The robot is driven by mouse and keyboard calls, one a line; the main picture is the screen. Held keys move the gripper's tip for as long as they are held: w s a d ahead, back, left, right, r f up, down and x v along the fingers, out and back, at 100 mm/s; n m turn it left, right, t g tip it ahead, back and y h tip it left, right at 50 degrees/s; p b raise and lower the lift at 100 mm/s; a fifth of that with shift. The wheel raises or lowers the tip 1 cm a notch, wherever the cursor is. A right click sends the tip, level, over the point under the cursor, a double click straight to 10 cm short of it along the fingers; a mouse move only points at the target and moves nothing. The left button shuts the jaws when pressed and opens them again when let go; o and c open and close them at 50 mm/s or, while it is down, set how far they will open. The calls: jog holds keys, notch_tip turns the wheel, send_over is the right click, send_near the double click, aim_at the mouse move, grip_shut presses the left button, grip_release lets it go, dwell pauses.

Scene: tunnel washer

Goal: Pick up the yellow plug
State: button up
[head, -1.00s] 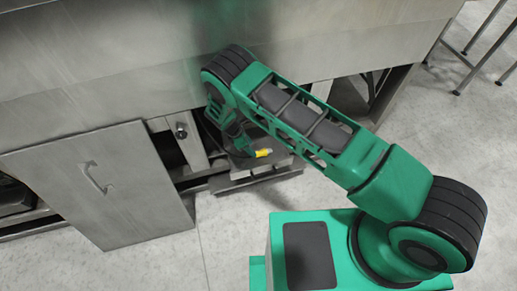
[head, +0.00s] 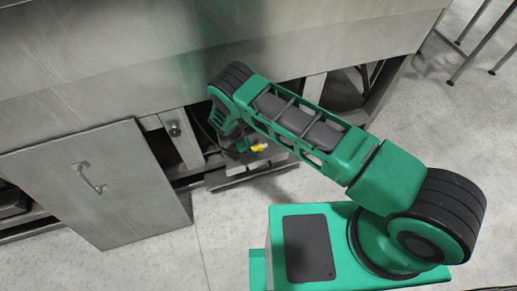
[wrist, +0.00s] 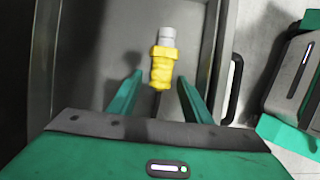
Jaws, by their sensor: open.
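The yellow plug (wrist: 163,66) with a grey tip lies in the middle of the wrist view, over a grey metal tray (wrist: 198,22). A dark cable runs from its near end toward my gripper. My gripper (wrist: 160,76) is open, with one green finger on each side of the plug. Gaps show between the plug and both fingers. In the head view the yellow plug (head: 259,148) shows as a small spot beside my gripper (head: 243,149), low under the washer. The fingertips are hard to make out there.
The grey tray (head: 225,184) sticks out from under the steel washer body (head: 100,65). A cabinet door with a handle (head: 90,180) stands to its left. A dark handle (wrist: 235,88) is on the tray's right side. Open floor lies in front.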

aim_at(253, 148)
grip_shut()
jog(key=c, duration=1)
grip_release()
jog(key=shift+r, duration=0.1)
jog(key=c, duration=1)
grip_release()
jog(key=shift+r, duration=0.5)
jog(key=c, duration=1)
grip_release()
jog(key=v, duration=0.3)
jog(key=shift+s+r, duration=0.15)
jog(key=shift+r, duration=0.25)
jog(key=c, duration=1)
grip_release()
jog(key=s+a+r, duration=0.2)
jog(key=a, duration=0.1)
jog(key=s+a+r, duration=0.1)
jog(key=a+r, duration=0.1)
jog(key=a, duration=0.1)
jog(key=s+a+r, duration=0.2)
jog(key=shift+s+a+r, duration=0.15)
jog(key=shift+s+a, duration=0.2)
jog(key=shift+a, duration=0.05)
